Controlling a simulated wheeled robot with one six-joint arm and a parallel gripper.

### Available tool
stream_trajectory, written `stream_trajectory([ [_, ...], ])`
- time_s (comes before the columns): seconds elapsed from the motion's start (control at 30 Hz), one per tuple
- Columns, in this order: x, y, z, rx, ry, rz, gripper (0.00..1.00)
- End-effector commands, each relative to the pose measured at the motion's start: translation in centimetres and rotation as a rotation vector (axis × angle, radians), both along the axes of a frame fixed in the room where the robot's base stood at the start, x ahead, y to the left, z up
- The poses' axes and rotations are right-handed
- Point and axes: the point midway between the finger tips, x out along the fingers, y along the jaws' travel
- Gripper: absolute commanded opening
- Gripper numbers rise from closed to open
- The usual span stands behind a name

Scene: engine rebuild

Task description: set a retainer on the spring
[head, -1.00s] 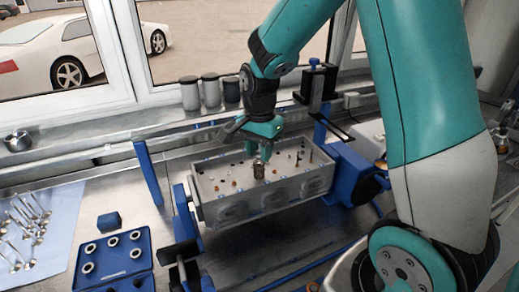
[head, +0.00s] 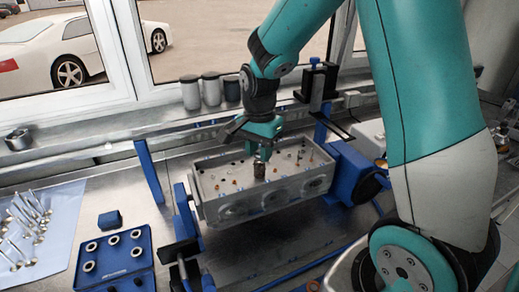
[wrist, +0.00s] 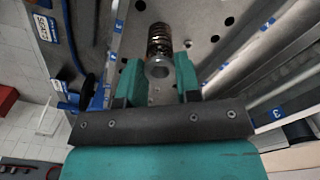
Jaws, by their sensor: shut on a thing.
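My gripper (head: 262,152) is over the cylinder head (head: 290,193), pointing down. In the wrist view its two green fingers (wrist: 159,78) are shut on a grey ring-shaped retainer (wrist: 157,69). The coiled spring (wrist: 159,42) stands on the cylinder head right beyond the retainer, roughly in line with it. In the head view the spring (head: 259,170) is upright just below the fingertips. The retainer appears at or very near the spring's top; I cannot tell whether they touch. The fingers hide the retainer in the head view.
A blue tray (head: 137,279) with several rings lies at the lower left. Valves (head: 30,222) lie on a light blue cloth. Blue stand posts (head: 148,172) flank the cylinder head. Several small parts stick up from its top. Canisters (head: 211,89) stand on the sill.

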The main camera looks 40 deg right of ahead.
Motion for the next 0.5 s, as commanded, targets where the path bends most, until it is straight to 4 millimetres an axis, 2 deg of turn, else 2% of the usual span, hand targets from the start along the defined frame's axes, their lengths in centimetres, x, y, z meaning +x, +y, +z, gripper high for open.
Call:
stream_trajectory([
  [0.5, -0.01, 0.0, -1.15, 0.0, 0.0, 0.0, 0.09],
])
